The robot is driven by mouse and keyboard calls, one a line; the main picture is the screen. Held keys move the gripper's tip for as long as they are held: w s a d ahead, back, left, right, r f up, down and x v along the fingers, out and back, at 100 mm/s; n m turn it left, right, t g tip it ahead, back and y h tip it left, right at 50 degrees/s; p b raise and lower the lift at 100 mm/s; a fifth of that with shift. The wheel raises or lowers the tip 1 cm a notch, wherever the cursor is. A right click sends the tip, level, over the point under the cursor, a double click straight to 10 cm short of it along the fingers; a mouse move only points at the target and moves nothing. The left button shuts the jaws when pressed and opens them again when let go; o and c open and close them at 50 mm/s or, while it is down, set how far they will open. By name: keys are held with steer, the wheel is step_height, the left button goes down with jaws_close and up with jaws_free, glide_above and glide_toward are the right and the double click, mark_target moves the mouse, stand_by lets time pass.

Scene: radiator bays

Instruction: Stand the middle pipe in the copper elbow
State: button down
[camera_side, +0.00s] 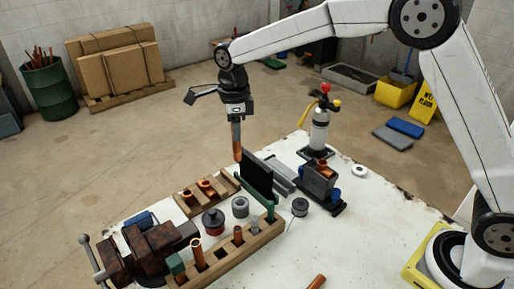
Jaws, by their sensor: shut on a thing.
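My gripper (236,117) is shut on an upright copper-coloured pipe (237,142), held above the far part of the white table. The lower end of the pipe shows near the top of a dark upright panel; the gap between them is hard to judge. A copper fitting, seemingly the elbow (323,164), sits in a dark clamp block (320,180) with blue knobs, to the right of and lower than the pipe. Its opening is too small to make out clearly. A wooden rack (223,261) at the front holds a copper pipe (197,253) and other short pieces.
A wooden tray (181,206) holds copper fittings. A dark panel (257,176) stands between tray and clamp. A gas torch (320,130) stands behind the clamp. A rusty vise (150,250) is at the left front. The table right of the clamp is mostly clear.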

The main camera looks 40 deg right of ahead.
steer(key=r, duration=0.4)
steer(key=shift+d+r, duration=0.2)
steer(key=s+d+m, duration=0.3)
steer(key=s+d, duration=0.2)
steer(key=d, duration=0.6)
steer(key=s+d+m, duration=0.3)
steer(key=s+d, duration=0.2)
steer(key=d, duration=0.7)
steer(key=f, duration=0.5)
steer(key=shift+a+f, duration=0.15)
steer(key=shift+a, duration=0.05)
steer(key=shift+f, duration=0.15)
steer(key=shift+f, duration=2.25)
steer(key=shift+f, duration=0.5)
steer(key=shift+f, duration=0.35)
